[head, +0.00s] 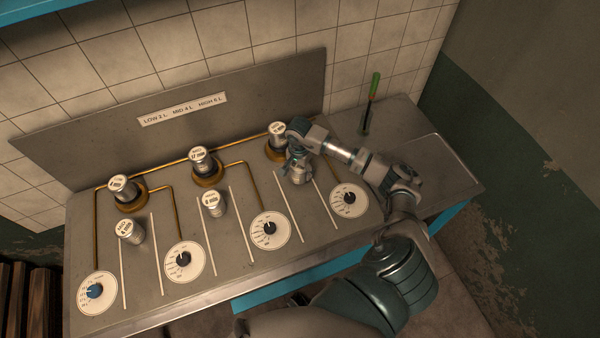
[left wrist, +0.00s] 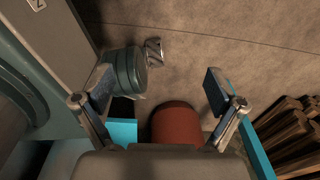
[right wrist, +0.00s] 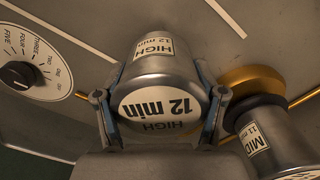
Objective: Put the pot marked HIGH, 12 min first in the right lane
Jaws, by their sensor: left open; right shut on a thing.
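The metal pot marked HIGH, 12 min (right wrist: 165,75) is between the fingers of my right gripper (right wrist: 165,110), which is shut on it. In the head view this pot (head: 301,174) is at the right lane, between two white strips (head: 288,205), partly hidden by my right gripper (head: 299,153). I cannot tell whether its base touches the counter. A pot marked MID, 11 min (right wrist: 275,140) sits on the right brass burner (right wrist: 250,78), just behind it. My left gripper (left wrist: 162,95) is open and empty, seen only in the left wrist view, above the floor.
Pots stand on the left burner (head: 122,188) and middle burner (head: 202,160). Other pots stand in the left lane (head: 130,231) and middle lane (head: 213,204). Dials line the front, including the rightmost dial (head: 349,198). A green-handled tool (head: 373,88) stands at the back right.

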